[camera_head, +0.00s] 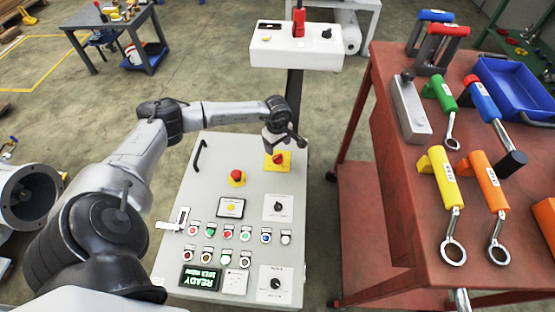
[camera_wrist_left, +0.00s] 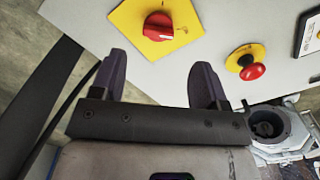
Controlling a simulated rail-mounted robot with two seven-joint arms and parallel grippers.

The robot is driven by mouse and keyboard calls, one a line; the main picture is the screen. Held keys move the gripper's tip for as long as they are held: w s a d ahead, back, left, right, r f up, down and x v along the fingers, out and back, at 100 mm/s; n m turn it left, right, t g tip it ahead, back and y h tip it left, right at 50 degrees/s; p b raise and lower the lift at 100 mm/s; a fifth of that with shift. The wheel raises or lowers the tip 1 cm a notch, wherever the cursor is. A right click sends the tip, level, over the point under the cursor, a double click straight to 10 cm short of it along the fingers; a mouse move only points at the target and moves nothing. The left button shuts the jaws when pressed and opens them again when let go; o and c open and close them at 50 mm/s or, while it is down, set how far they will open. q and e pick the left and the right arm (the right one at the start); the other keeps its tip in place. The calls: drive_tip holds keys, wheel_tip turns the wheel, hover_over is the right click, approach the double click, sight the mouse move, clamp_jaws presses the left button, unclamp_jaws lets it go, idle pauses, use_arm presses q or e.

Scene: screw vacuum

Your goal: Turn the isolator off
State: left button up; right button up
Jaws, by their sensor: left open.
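The isolator is a red rotary knob on a yellow square plate (camera_head: 278,161), near the top right of the grey control panel (camera_head: 200,190). In the left wrist view the red knob (camera_wrist_left: 158,27) sits on its yellow plate, beyond the fingertips and between them in the picture. My left gripper (camera_head: 282,143) is over the plate's upper edge in the head view. In the wrist view its two dark fingers (camera_wrist_left: 158,75) are open and empty, apart from the knob. The exact gap to the panel is hard to judge. My right gripper is not in view.
A red mushroom button on a yellow ring (camera_head: 236,177) is left of the isolator. Several coloured buttons and black selector knobs (camera_head: 278,208) are lower on the panel. A red tool cart (camera_head: 400,175) with wrenches stands at the right. A white box (camera_head: 270,50) is above the panel.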

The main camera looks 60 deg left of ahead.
sight(278, 156)
use_arm(q)
wheel_tip(278, 156, down, 6)
drive_tip(key=shift+a+r+b, duration=0.1)
drive_tip(key=shift+r+b, duration=0.05)
drive_tip(key=shift+b, duration=1.05)
drive_tip(key=shift+f+b, duration=0.4)
drive_tip(key=shift+f, duration=0.45)
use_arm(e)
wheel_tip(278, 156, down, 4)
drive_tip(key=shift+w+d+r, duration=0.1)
use_arm(q)
drive_tip(key=shift+c, duration=0.5)
